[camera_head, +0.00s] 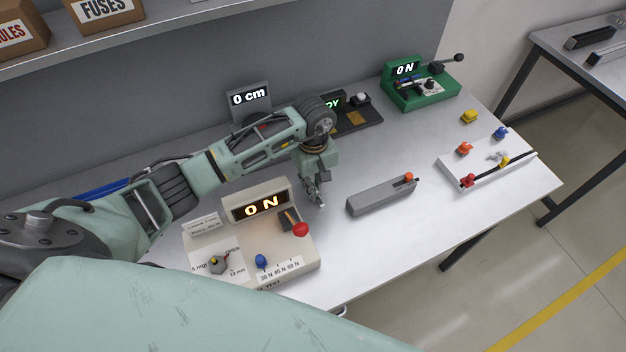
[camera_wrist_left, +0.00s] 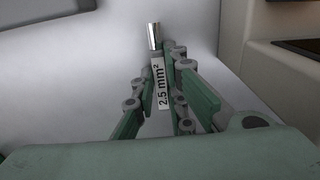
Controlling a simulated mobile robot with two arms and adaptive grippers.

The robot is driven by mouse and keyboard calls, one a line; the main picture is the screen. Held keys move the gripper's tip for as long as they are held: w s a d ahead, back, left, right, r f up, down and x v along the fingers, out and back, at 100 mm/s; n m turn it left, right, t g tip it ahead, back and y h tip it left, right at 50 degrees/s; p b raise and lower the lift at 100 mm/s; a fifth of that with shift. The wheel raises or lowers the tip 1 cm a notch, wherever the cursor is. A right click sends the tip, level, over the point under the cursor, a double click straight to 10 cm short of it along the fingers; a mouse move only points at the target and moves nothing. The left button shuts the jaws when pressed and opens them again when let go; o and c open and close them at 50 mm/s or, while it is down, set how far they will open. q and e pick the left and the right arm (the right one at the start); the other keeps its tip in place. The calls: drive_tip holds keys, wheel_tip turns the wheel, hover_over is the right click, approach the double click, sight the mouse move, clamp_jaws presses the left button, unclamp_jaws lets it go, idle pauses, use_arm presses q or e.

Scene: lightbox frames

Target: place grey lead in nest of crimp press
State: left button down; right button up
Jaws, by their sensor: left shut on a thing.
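My left gripper (camera_head: 317,196) hangs over the middle of the bench, behind and right of the beige machine. In the left wrist view the gripper (camera_wrist_left: 162,100) is shut on a lead (camera_wrist_left: 154,38) with a bright metal end and a white "2.5 mm²" label. The lead is too small to make out in the head view. I cannot tell for sure which machine is the crimp press. The beige machine (camera_head: 209,250) has a "0 N" display, a dial, a red knob and a blue knob. The green machine (camera_head: 422,98) at the back also shows "0 N" and has a lever.
A grey block (camera_head: 380,196) with a red knob lies right of my gripper. Behind my arm stand a "0 cm" display (camera_head: 249,97) and a dark unit (camera_head: 352,124). A white tray (camera_head: 489,180) with small coloured parts nearby is at right. The bench's right middle is mostly clear.

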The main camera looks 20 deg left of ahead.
use_arm(q)
drive_tip(key=shift+f, duration=0.15)
drive_tip(key=c, duration=1.8)
unclamp_jaws()
drive_tip(key=shift+o, duration=0.2)
